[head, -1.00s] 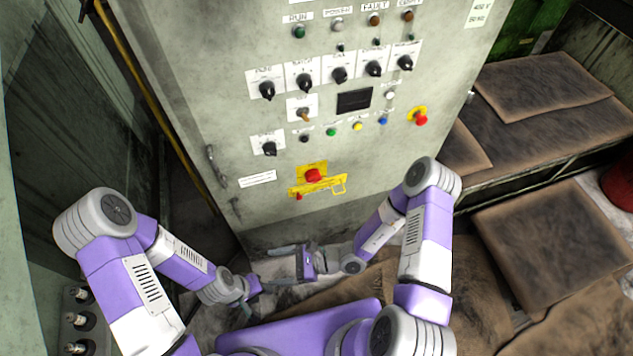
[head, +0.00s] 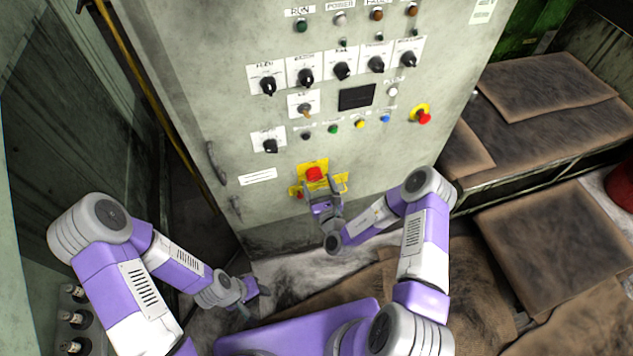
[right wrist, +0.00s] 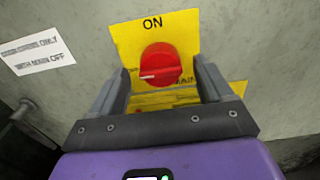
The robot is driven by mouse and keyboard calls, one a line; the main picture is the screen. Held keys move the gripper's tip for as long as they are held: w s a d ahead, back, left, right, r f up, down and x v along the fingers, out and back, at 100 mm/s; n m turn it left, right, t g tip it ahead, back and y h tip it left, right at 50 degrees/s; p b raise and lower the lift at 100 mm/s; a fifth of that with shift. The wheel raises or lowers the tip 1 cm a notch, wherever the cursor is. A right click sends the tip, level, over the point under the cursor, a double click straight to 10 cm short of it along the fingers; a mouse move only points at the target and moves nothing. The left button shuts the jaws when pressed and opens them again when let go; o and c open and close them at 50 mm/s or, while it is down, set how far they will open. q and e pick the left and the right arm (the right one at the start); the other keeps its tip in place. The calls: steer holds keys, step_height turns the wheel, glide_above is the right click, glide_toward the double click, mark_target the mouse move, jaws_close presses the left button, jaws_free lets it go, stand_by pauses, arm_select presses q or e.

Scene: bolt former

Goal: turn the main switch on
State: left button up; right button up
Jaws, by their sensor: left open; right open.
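The main switch is a red rotary knob (head: 314,174) on a yellow plate, low on the front of the grey cabinet. In the right wrist view the red knob (right wrist: 160,64) shows below the word ON, with its white mark pointing left. My right gripper (head: 321,188) is open just below the knob in the head view. In the right wrist view its two fingers (right wrist: 158,85) stand left and right of the knob, which shows beyond them; I cannot tell whether they touch it. My left gripper (head: 251,290) is open and empty, low and left, away from the cabinet's controls.
The cabinet (head: 230,120) carries several black selector knobs, coloured buttons and a red emergency stop (head: 423,116) to the upper right. A door handle (head: 214,162) sticks out at its left edge. Brown covered benches (head: 545,85) stand at the right.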

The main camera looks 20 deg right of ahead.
steer(key=shift+w, duration=0.85)
steer(key=c, duration=1)
